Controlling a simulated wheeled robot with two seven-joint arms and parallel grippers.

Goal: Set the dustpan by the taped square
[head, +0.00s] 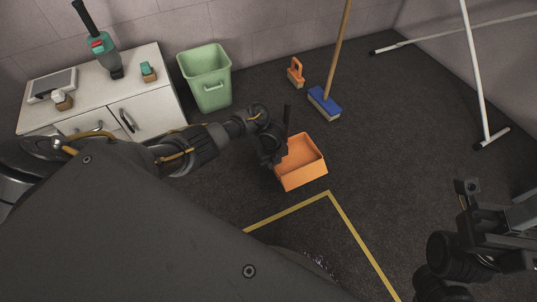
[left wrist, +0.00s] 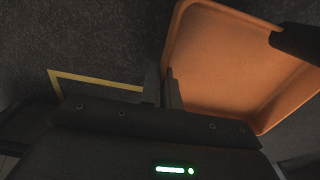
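My left gripper (head: 280,160) is at the dustpan's left side. In the left wrist view, the left gripper's fingers (left wrist: 163,88) stand close together with the wall of the dustpan (left wrist: 235,65) between them. A dark bar, perhaps the handle, crosses the pan's upper right there. The tape (left wrist: 95,80) shows left of the fingers. Whether the pan touches the floor is unclear. My right gripper (head: 467,188) is at the lower right, away from the pan; its fingers are unclear.
A green bin (head: 206,78) stands by a white cabinet (head: 150,103) with several items on top. An orange brush (head: 296,73) and a blue broom head (head: 324,103) are behind the dustpan. A white stand (head: 476,75) is at right. The floor right of the dustpan is clear.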

